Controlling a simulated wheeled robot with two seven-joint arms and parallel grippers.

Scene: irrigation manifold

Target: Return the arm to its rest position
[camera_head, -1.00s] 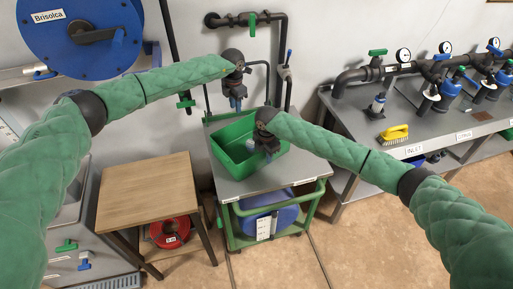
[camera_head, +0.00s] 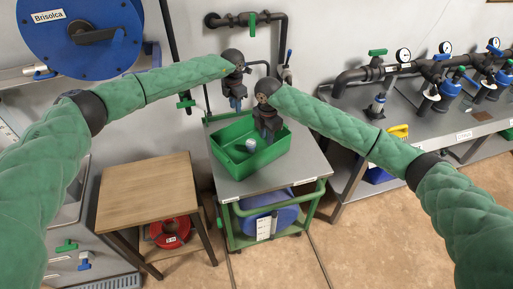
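My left gripper (camera_head: 237,103) hangs beside the wall pipework, behind the back edge of the green bin (camera_head: 228,171). My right gripper (camera_head: 267,138) hangs over the right part of the bin, pointing down. The fingers of both are small and dark, so I cannot tell whether they are open or shut.
The bin stands on a grey cart (camera_head: 238,190) with a green frame. A wooden table (camera_head: 147,190) is to the left, a blue hose reel (camera_head: 80,35) above it. A metal bench (camera_head: 438,130) with pipes and gauges is at right. A yellow brush (camera_head: 399,131) is partly hidden by my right arm.

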